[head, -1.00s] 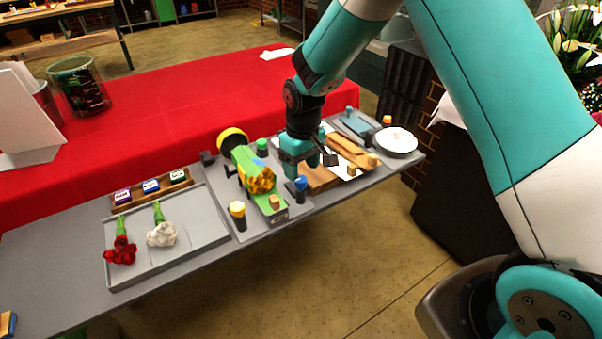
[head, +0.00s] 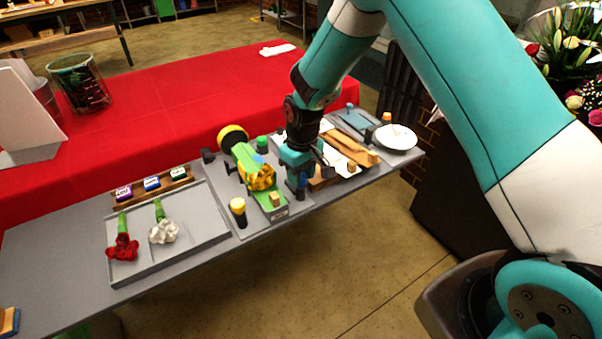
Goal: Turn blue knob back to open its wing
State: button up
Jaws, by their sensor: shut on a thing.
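My gripper (head: 299,180) reaches down at the front edge of the grey station, to the right of the yellow bouquet. It is shut on the blue knob, which the fingers hide almost fully. The knob's dark post (head: 300,193) shows just below the fingers. The yellow bouquet (head: 262,178) with green stems lies in a green holder (head: 272,210) to the left of the gripper. I cannot make out which part is the blue knob's wing or how far it is turned.
A yellow-topped knob (head: 238,206) stands left of the holder and a green knob (head: 262,142) behind it. A grey tray (head: 200,256) holds red and white flowers at left. Wooden pieces (head: 349,148) and a white plate (head: 396,136) lie at right.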

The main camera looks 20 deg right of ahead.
aim_at(303, 177)
jog(key=m, duration=0.4)
jog(key=shift+m+b, duration=0.3)
jog(key=shift+b, duration=0.1)
jog(key=m, duration=0.4)
jog(key=shift+m, duration=0.3)
jog(key=m, duration=0.4)
jog(key=shift+m+t+b, duration=0.3)
jog(key=shift+b, duration=0.1)
jog(key=shift+m, duration=2.2)
jog(key=o, duration=0.9)
jog(key=shift+r, duration=0.15)
jog(key=r, duration=0.5)
jog(key=r+b, duration=0.1)
jog(key=r, duration=0.5)
jog(key=r+b, duration=0.1)
jog(key=r, duration=0.5)
jog(key=shift+s+d+r, duration=0.1)
jog(key=shift+s, duration=0.25)
